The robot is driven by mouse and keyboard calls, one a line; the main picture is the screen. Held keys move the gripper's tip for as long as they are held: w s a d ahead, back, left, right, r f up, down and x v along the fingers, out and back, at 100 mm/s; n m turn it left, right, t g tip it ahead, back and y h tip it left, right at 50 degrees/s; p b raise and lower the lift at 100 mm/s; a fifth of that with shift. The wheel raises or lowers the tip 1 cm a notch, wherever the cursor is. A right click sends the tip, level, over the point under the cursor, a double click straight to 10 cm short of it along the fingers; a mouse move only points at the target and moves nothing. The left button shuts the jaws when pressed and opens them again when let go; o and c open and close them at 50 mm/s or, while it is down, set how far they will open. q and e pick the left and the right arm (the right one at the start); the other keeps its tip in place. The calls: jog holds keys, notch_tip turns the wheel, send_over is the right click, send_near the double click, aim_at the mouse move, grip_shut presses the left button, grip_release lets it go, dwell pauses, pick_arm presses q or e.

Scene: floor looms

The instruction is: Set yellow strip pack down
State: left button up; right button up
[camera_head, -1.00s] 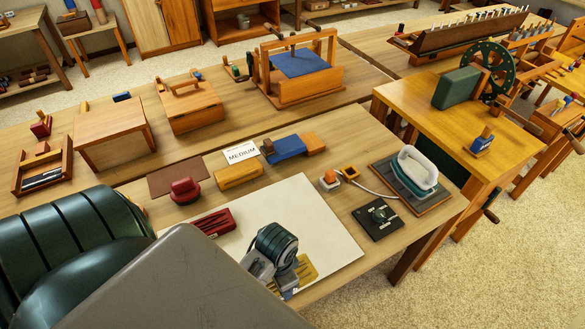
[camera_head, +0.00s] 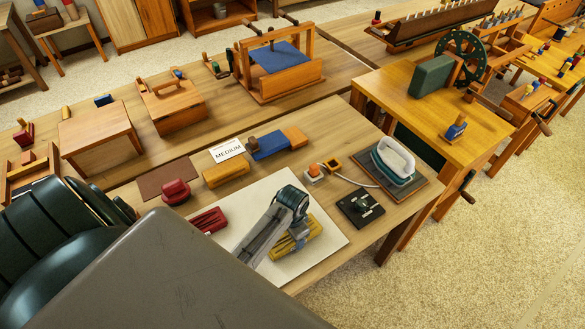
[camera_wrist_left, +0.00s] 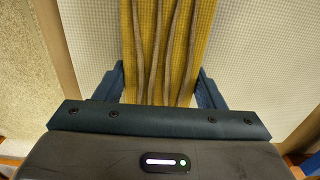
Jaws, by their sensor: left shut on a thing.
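The yellow strip pack (camera_head: 304,236) is at the right part of the pale mat (camera_head: 322,208) in the head view. In the left wrist view the pack (camera_wrist_left: 165,45) is a yellow band with several dark lengthwise strips. My left gripper (camera_wrist_left: 160,90) is shut on it, with one blue finger along each side. In the head view my left gripper (camera_head: 288,242) partly covers the pack. The pack is low over the mat; I cannot tell whether it touches. My right gripper is not in view.
A yellow block (camera_head: 226,172), a red object (camera_head: 175,191) and a MEDIUM card (camera_head: 229,151) are behind. A black control plate (camera_head: 360,208) and an iron (camera_head: 395,160) stand to the right. Free mat surrounds the held pack.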

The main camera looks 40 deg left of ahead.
pick_arm(q)
jog(key=shift+f, duration=0.25)
jog(key=o, duration=1.1)
jog(key=shift+c, duration=0.2)
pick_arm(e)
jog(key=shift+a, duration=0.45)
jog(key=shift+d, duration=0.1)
pick_arm(q)
jog(key=shift+r, duration=0.45)
notch_tip(320, 180, up, 11)
jog(key=b, duration=0.3)
jog(key=shift+r+b, duration=0.15)
jog(key=shift+b, duration=0.2)
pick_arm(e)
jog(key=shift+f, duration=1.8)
